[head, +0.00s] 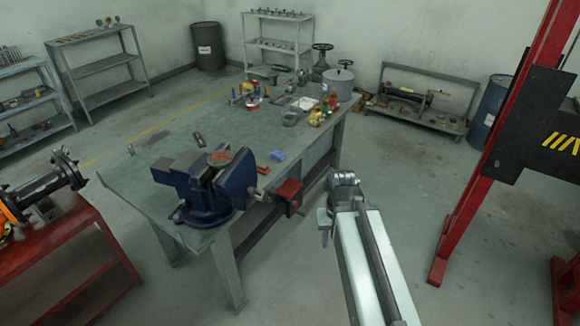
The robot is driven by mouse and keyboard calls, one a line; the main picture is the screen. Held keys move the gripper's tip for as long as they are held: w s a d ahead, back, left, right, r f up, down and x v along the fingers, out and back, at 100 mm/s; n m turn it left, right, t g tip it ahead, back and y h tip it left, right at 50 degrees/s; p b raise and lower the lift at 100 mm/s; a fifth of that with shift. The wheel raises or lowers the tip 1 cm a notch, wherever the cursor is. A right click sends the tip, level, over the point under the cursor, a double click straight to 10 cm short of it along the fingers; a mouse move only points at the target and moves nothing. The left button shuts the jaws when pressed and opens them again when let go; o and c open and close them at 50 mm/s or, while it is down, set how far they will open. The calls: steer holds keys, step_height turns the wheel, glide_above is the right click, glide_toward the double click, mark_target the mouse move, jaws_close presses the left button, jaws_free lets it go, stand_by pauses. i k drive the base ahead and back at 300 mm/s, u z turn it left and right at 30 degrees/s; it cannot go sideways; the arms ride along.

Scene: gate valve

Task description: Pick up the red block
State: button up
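A small red block (263,170) lies on the green-grey workbench (150,203), just right of a large blue vise (236,178). A small blue block (278,155) lies slightly behind it and to its right. My arm rises from the bottom right to a joint beyond the bench's right side. The part I take for my gripper (324,222) hangs below that joint, right of the red block and apart from it. Its fingers are too small and hidden to read, and I cannot tell whether it is open.
A red vise-like fixture (289,191) sticks out from the bench edge between my arm and the red block. Several tools and a grey pot (338,84) crowd the bench's far end. A red post (495,140) stands at right. Floor right of the bench is clear.

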mark_target(262, 169)
steer(key=z, duration=1.7)
steer(key=i, duration=1.7)
steer(key=u, duration=4.1)
steer(key=i, duration=1.15)
